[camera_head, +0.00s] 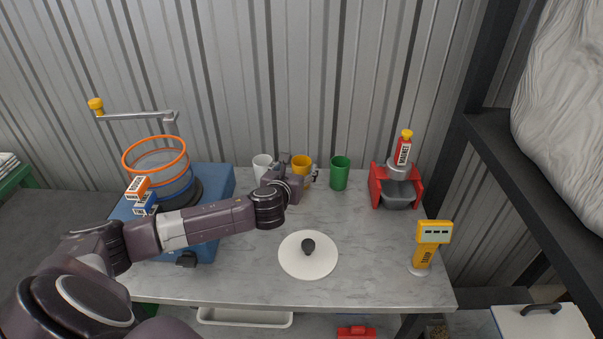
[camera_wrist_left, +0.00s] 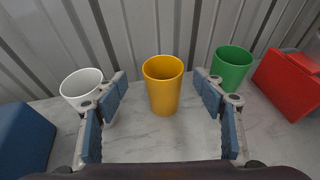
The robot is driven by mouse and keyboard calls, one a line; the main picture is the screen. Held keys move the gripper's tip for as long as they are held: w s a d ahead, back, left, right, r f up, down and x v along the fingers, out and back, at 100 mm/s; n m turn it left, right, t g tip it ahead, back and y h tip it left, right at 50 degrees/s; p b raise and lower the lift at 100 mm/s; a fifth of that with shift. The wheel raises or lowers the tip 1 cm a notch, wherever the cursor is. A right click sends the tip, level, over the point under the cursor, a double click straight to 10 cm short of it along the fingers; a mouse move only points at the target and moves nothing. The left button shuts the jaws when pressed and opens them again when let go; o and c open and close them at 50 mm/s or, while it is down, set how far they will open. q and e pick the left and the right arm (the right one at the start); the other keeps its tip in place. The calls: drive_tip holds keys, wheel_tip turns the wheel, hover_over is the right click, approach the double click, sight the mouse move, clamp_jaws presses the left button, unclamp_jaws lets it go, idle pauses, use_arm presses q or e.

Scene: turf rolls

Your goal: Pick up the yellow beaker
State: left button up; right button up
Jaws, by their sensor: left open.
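The yellow beaker (camera_head: 301,162) stands upright at the back of the marble-topped table, between a white beaker (camera_head: 262,166) and a green beaker (camera_head: 340,173). In the left wrist view the yellow beaker (camera_wrist_left: 163,86) is centred ahead of my left gripper (camera_wrist_left: 162,88). The gripper is open, one finger on each side of the beaker, with a gap to each finger. In the head view my left gripper (camera_head: 300,173) partly hides the yellow beaker's lower part. My right gripper is not in view.
The white beaker (camera_wrist_left: 82,88) is close beside the left finger, and the green beaker (camera_wrist_left: 232,67) is near the right one. A blue machine (camera_head: 215,185) stands left, a red device (camera_head: 378,187) right. A white lid (camera_head: 292,262) lies in front; a yellow dispenser (camera_head: 430,245) stands front right.

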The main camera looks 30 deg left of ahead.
sight(301, 164)
use_arm(q)
drive_tip(key=x, duration=0.4)
drive_tip(key=shift+w+d+f, duration=0.15)
drive_tip(key=shift+w+f, duration=0.05)
drive_tip(key=shift+w, duration=0.25)
drive_tip(key=c, duration=1.3)
drive_tip(key=shift+r, duration=0.15)
wheel_tip(301, 164, up, 20)
drive_tip(key=shift+f+p, duration=0.1)
drive_tip(key=shift+p, duration=0.25)
